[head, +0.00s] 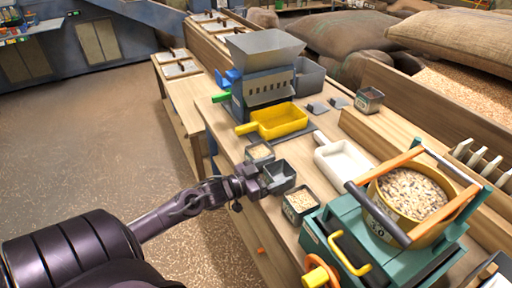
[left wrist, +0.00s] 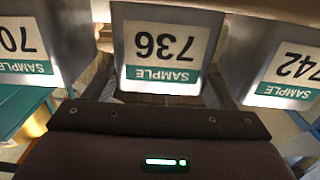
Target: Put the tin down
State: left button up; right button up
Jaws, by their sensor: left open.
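A small grey metal tin (head: 279,177) stands on the wooden bench, at the tip of my left gripper (head: 263,184). Its inside looks dark and I see no grain in it. In the left wrist view the tin straight ahead (left wrist: 165,48) carries an upside-down label reading SAMPLE 736. My left gripper (left wrist: 160,88) is open, with one finger on each side of this tin; whether they touch it I cannot tell. My right gripper is not in view.
Grain-filled tins stand close on both sides (head: 258,153) (head: 300,203). In the left wrist view a tin labelled 742 (left wrist: 290,65) is at right. A white scoop (head: 343,160), yellow scoop (head: 279,121) and teal machine with a grain bucket (head: 345,235) crowd the bench.

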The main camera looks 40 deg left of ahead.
pick_arm(q)
jog(key=v, duration=1.1)
jog(key=s+a+f+n+g+y, duration=0.2)
jog(key=s+f, duration=0.1)
jog(key=f, duration=0.6)
jog(key=s+a+f+n+g+y, duration=0.1)
jog(key=s+f+y, duration=0.15)
jog(key=f, duration=0.65)
jog(key=s+a+f+n+g+y, duration=0.2)
jog(key=f+y, duration=0.1)
jog(key=f, duration=0.7)
jog(key=s+d+f+g, duration=0.2)
jog(key=s+d+f, duration=0.1)
jog(key=s+f, duration=0.3)
jog(key=s+d+f+g, duration=0.2)
jog(key=s+d+f, duration=0.1)
jog(key=f, duration=0.4)
jog(key=s+d+f+m+g, duration=0.1)
jog(key=s+d+f+g, duration=0.2)
jog(key=s+d+f, duration=0.2)
jog(key=s+d+f+m+g, duration=0.2)
jog(key=s+d+f+g, duration=0.1)
jog(key=s+d+f, duration=0.3)
jog(key=s+d, duration=0.2)
jog(key=s, duration=0.2)
jog(key=shift+s+d+g+h, duration=0.25)
jog(key=shift+s+g+h, duration=0.05)
jog(key=shift+s+h, duration=0.05)
